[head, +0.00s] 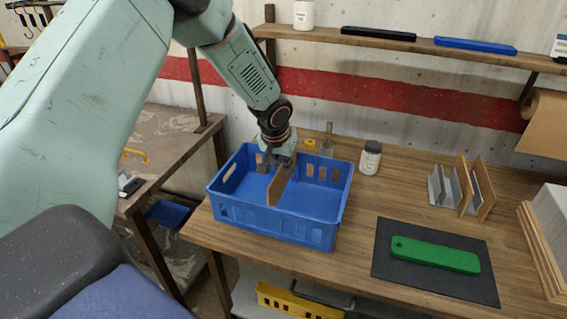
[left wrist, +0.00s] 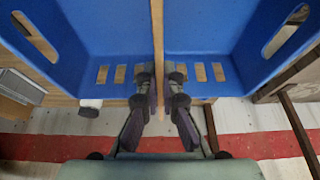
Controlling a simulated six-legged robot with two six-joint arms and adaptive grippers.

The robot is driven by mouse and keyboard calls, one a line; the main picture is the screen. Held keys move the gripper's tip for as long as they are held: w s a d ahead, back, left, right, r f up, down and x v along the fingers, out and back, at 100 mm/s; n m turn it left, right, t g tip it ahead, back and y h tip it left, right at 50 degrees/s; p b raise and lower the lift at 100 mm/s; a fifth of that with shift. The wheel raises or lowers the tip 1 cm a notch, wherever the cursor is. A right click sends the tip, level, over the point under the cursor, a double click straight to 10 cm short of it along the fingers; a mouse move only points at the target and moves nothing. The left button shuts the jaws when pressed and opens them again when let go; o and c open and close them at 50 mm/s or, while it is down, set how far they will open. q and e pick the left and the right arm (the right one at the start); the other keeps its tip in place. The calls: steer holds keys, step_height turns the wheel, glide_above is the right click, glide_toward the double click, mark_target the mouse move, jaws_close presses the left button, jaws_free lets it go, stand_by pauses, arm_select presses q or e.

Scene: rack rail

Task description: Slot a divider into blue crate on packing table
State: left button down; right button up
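The blue crate (head: 270,226) stands on the packing table (head: 380,205). The divider's lower edge is hidden by the crate wall. My right gripper is not in view.
A rack with brown dividers (head: 484,190) stands at the right. A green piece (head: 434,255) lies on a dark mat (head: 390,280). A dark-lidded jar (head: 370,158) stands right of the crate. A wall shelf (head: 350,38) runs behind. Table between crate and rack is mostly clear.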

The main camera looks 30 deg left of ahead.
mark_target(285, 186)
arm_select(q)
steer(key=shift+s+f, duration=0.1)
steer(key=shift+f, duration=0.2)
steer(key=shift+f+b, duration=0.65)
steer(key=shift+f, duration=0.05)
steer(key=shift+f+b, duration=0.3)
steer(key=shift+b, duration=0.05)
steer(key=shift+f+b, duration=0.45)
steer(key=shift+f, duration=0.25)
steer(key=shift+f+b, duration=0.45)
steer(key=shift+f, duration=0.4)
